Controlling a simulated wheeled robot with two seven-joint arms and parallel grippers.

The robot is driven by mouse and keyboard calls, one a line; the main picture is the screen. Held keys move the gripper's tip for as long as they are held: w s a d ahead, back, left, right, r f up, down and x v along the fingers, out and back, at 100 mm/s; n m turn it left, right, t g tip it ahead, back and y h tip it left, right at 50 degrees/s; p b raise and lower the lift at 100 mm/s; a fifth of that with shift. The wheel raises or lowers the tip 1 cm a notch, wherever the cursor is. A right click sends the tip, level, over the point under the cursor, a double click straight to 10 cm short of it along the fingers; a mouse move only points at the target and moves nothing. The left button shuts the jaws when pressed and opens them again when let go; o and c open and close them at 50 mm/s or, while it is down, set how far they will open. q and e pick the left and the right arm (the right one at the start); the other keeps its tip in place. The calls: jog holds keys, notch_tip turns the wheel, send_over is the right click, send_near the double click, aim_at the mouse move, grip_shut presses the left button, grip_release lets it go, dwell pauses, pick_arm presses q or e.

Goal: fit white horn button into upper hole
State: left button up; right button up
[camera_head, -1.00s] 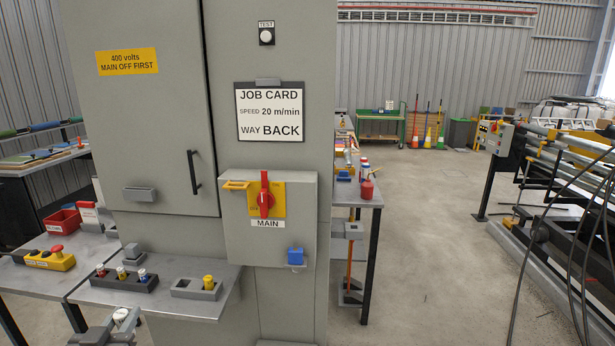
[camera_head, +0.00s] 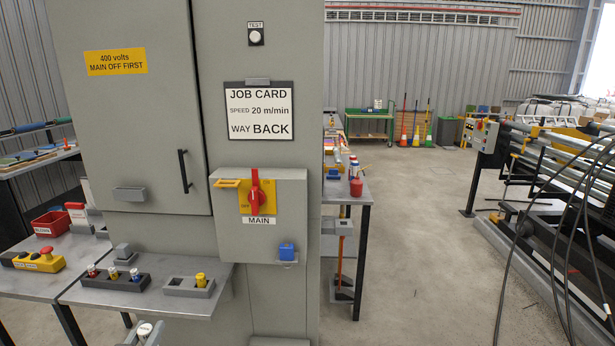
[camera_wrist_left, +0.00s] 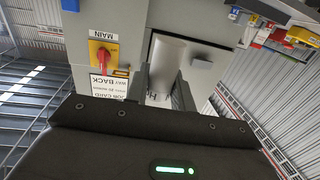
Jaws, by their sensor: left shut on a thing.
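My left gripper (camera_head: 145,335) is at the bottom edge of the head view, in front of the cabinet shelf, partly cut off. It is shut on the white horn button (camera_wrist_left: 167,58), a pale cylinder that stands up between the two fingers in the left wrist view. Dark letters, one like an H, show low on it, partly hidden by the fingers. Its white top (camera_head: 145,328) also shows in the head view. I cannot tell which opening is the upper hole. A yellow control box (camera_head: 45,262) with a red mushroom button lies on the left table. My right gripper is not in view.
The cabinet shelf (camera_head: 150,302) carries a black holder (camera_head: 118,284) with several small coloured pieces and a grey holder (camera_head: 176,291) with a yellow piece. The cabinet's main switch (camera_head: 255,192) sticks out above. Floor (camera_head: 420,240) to the right is clear.

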pick_arm(q)
jog(key=d+m+h, duration=0.1)
jog(key=d+h, duration=0.1)
jog(key=d, duration=1)
jog(key=shift+w+d+r, duration=0.2)
jog(key=shift+w, duration=0.15)
